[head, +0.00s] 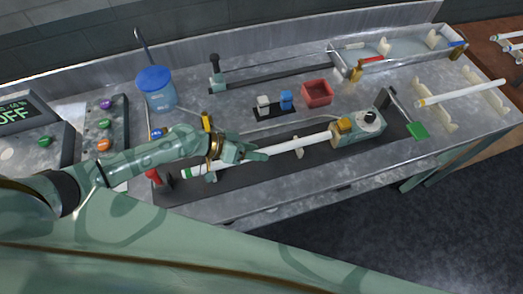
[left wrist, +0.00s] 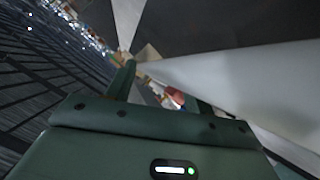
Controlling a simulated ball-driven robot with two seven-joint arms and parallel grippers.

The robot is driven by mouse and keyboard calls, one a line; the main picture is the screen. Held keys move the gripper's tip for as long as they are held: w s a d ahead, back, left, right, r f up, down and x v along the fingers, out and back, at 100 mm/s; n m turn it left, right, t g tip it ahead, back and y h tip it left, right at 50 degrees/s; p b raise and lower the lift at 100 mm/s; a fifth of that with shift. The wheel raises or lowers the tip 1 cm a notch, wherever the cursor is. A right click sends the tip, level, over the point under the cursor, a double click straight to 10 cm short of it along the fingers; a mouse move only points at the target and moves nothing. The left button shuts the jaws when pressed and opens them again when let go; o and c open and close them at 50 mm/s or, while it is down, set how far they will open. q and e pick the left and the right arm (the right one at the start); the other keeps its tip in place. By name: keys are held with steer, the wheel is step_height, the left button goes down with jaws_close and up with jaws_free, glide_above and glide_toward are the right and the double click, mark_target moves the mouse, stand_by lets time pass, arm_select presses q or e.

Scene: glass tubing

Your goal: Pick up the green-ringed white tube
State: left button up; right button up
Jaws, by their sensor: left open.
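The green-ringed white tube (head: 285,147) lies along the dark strip of the bench in the head view. Its green-marked end (head: 187,173) is at the left, and its right end meets the grey-green block with a yellow clamp. My left gripper (head: 257,153) is open at the middle of the tube and covers part of it. In the left wrist view, a large white tube surface (left wrist: 235,75) fills the right side, close to the open fingers (left wrist: 160,88). I cannot tell whether they touch it. My right gripper is not in view.
The clamp block (head: 358,130) stands at the strip's right. A red-topped post (head: 153,176) stands near the left end. Another white tube (head: 460,94) rests on cream supports at the right.

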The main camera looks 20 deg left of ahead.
arm_select(q)
steer(key=shift+w+d+f, duration=0.1)
steer(key=shift+d+f, duration=0.05)
steer(key=shift+d, duration=0.05)
jaws_close()
